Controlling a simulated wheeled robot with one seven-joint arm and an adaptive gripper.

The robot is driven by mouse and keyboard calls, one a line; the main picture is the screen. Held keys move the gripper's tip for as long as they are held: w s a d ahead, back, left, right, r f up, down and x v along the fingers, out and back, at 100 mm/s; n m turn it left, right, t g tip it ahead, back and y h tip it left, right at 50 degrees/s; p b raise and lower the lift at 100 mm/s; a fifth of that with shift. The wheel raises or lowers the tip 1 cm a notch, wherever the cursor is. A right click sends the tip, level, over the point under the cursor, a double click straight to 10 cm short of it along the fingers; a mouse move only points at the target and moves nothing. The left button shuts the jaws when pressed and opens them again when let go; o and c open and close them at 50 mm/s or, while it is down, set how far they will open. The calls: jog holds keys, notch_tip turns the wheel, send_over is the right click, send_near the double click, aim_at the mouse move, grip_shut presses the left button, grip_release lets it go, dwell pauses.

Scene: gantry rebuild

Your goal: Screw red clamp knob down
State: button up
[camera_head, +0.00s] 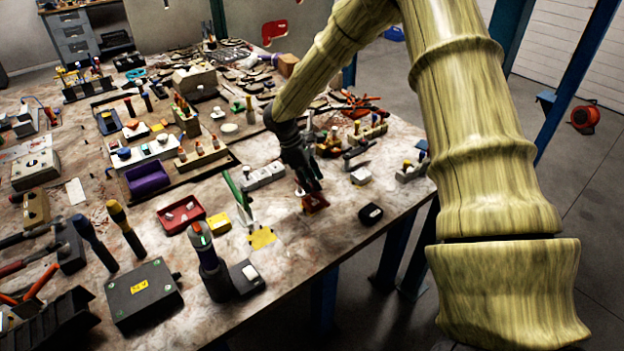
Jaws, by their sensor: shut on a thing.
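My gripper (309,186) reaches down to the table near its right front edge. It is shut on a small red piece, the red clamp knob (314,202), which sits low at the table surface under the fingertips. The fingers cover part of the knob, so its thread and the clamp under it cannot be made out. My arm comes in from the upper right and hides part of the table behind.
A black block (371,213) lies right of my gripper. A white block (263,177) and a green-handled tool (233,186) stand left. A red tray (181,215), a yellow pad (262,238) and a dark box (143,292) lie nearer. The table (330,240) is cluttered, barer at its front right edge.

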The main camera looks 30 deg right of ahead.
jog(key=shift+w+m+g+y+p, duration=0.1)
jog(key=shift+m+g+y+p, duration=0.35)
jog(key=shift+m, duration=1.35)
jog(key=o, duration=0.9)
jog(key=shift+c, duration=0.2)
jog(key=v, duration=1.2)
jog(key=shift+d, duration=0.1)
